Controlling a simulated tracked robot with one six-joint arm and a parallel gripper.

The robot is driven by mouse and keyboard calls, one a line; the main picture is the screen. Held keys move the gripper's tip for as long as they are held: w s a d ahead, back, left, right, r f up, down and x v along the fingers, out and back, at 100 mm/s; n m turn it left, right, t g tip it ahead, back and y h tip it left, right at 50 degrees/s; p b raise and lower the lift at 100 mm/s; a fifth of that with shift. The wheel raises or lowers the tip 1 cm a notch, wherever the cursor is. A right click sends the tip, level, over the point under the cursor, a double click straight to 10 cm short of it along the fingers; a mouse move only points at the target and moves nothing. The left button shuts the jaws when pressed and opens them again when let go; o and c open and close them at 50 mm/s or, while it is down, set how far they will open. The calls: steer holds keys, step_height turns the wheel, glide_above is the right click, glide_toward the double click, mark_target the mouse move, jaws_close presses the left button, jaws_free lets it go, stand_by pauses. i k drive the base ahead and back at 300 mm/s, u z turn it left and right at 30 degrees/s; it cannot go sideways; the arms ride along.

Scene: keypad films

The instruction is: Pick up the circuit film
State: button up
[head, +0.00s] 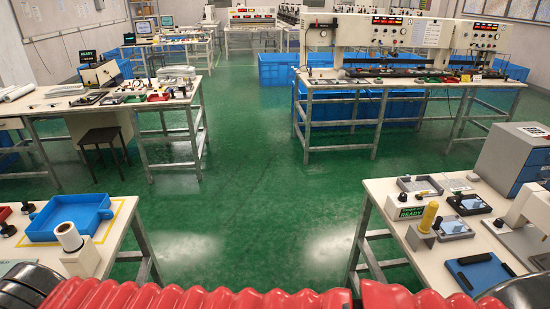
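I cannot pick out the circuit film for certain. On the near right table (392,200), small flat pale-blue pieces lie in fixtures: one in a dark fixture (486,206) and one in a grey fixture (441,230) beside a yellow-topped post (429,216). A grey tray (420,185) sits behind them. They are too small to tell whether any is the film. My gripper is not in view. Red ribbed parts, probably mine, cross the bottom edge and hide the near ends of the tables.
A near left table holds a blue tray (66,236) and a white roll (69,237). A blue pad (484,273) and a grey machine (512,158) are on the right table. Open green floor (245,215) lies between the tables. A long bench (400,81) stands farther back.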

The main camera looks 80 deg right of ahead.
mark_target(414, 187)
steer(key=z, duration=2.7)
steer(key=i, duration=2.45)
